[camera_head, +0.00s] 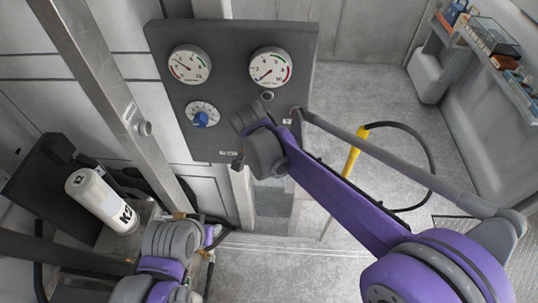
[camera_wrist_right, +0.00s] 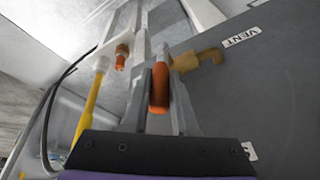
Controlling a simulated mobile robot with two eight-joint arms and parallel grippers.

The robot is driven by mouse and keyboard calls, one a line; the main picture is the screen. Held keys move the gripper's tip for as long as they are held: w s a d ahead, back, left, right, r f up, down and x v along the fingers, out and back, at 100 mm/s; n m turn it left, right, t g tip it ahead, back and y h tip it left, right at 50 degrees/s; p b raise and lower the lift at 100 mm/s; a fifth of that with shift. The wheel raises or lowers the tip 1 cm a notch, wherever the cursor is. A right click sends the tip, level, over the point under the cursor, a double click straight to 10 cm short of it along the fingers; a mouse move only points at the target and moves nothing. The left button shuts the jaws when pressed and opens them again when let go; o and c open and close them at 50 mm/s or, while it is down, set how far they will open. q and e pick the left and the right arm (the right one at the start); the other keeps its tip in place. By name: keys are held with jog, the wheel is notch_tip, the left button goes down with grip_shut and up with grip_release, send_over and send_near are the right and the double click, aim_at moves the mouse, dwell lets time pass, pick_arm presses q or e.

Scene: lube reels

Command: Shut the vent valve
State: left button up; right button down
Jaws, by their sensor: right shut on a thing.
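The vent valve shows in the right wrist view as a brass body (camera_wrist_right: 198,64) beside the dark panel, under a white "VENT" label (camera_wrist_right: 240,41) that appears upside down. Its orange handle (camera_wrist_right: 160,86) lies between the two grey fingers of my right gripper (camera_wrist_right: 161,100), which is shut on it. In the head view my right wrist hides the valve and the fingers at the panel's lower right. Links of my left arm show at the lower left of the head view, but no left jaws can be made out.
The dark panel (camera_head: 222,100) carries two dial gauges (camera_head: 190,65) (camera_head: 270,67) and a blue knob (camera_head: 201,119). A yellow hose wand (camera_head: 354,150) with a black hose hangs close to the right arm. Grey floor is clear behind.

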jog(key=shift+a+h, duration=0.45)
jog(key=shift+h, duration=0.35)
jog(key=c, duration=0.7)
grip_release()
jog(key=v, duration=1)
jog(key=shift+s+r, duration=0.2)
jog(key=shift+r, duration=0.1)
jog(key=shift+a, duration=0.1)
